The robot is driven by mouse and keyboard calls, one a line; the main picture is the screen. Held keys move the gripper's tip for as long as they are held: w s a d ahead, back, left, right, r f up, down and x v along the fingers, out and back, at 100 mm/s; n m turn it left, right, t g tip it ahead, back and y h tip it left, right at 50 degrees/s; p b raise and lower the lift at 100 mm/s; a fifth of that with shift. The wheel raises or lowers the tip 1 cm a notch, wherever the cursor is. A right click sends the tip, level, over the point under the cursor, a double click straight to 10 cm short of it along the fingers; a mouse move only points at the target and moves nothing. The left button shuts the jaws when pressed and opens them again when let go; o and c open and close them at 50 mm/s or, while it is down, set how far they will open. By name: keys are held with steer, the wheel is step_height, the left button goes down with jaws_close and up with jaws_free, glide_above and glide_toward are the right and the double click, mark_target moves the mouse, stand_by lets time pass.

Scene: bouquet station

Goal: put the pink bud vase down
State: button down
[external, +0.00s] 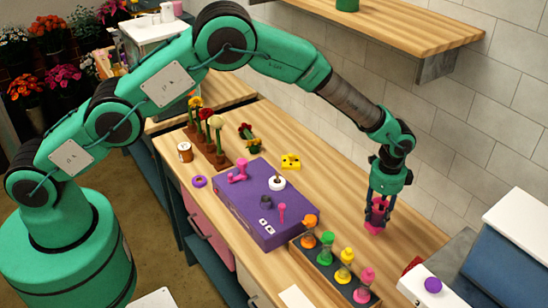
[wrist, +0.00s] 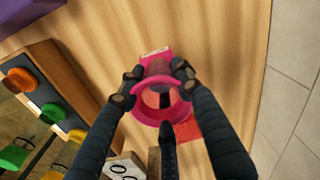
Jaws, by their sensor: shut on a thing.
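The pink bud vase (external: 376,218) is between the fingers of my gripper (external: 381,204), over the right part of the wooden bench. In the wrist view, my gripper (wrist: 158,74) is shut on the vase, with one dark finger on each side. The vase's round pink rim (wrist: 137,108) faces the camera, and a pink part with a pale label shows beyond the fingertips. The fingers hide much of its body. I cannot tell whether its base touches the bench.
A tray (external: 334,289) of several coloured hourglass-like pieces stands at front. A purple box (external: 225,200) lies left. A white box with a purple knob (external: 433,285) and a red thing (wrist: 188,130) are nearby.

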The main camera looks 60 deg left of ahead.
mark_target(376, 222)
steer(key=shift+f, duration=1.8)
steer(key=shift+f, duration=0.1)
steer(key=c, duration=1.2)
jaws_free()
step_height(376, 222, up, 12)
steer(key=shift+b, duration=0.3)
